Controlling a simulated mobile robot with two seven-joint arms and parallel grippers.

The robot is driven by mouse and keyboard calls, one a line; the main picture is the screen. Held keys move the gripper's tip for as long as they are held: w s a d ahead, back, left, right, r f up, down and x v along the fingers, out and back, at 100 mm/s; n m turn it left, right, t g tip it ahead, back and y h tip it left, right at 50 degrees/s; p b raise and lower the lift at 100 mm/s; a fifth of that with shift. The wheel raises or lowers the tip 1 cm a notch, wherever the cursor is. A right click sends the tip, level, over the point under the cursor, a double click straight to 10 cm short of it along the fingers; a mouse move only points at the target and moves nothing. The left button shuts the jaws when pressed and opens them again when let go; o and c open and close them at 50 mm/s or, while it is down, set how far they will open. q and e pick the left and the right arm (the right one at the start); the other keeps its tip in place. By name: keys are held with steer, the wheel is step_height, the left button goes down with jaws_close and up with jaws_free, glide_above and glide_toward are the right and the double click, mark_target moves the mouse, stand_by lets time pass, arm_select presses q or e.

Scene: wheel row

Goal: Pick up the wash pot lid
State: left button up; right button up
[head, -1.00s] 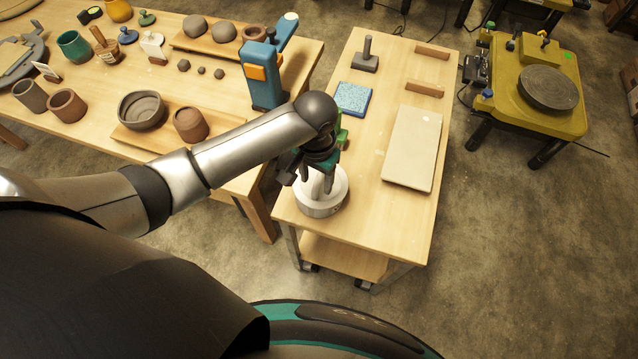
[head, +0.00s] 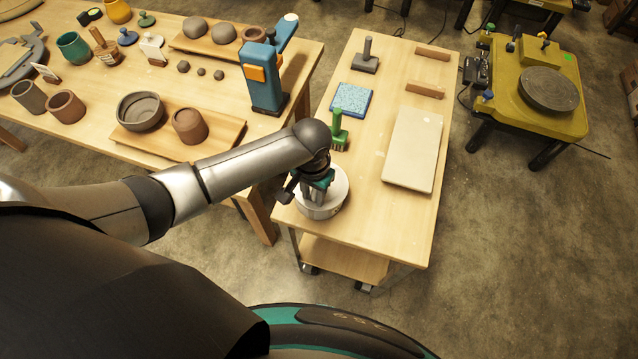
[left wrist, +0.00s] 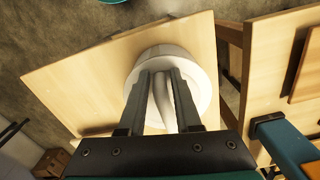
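The wash pot (head: 322,210) is a round, pale grey-white pot near the front left corner of the wooden cart top. Its pale lid (head: 341,186) lies on it. My left gripper (head: 313,197) points down over the lid, close to its middle. In the left wrist view, the two grey fingers (left wrist: 160,73) stand apart over the pale lid (left wrist: 203,92). A pale, upright handle shows between and behind them. I cannot tell whether the fingers touch it. My right gripper is not in view.
A green brush (head: 339,132) stands behind the pot. A blue speckled sponge (head: 351,99), a grey stamp-like tool (head: 366,60) and a pale slab (head: 413,148) lie farther along the cart. The cart's front right is bare. A crowded table (head: 250,165) stands to the left.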

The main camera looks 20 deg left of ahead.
arm_select(q)
jaws_close()
steer(key=shift+r, duration=0.1)
stand_by(0.3)
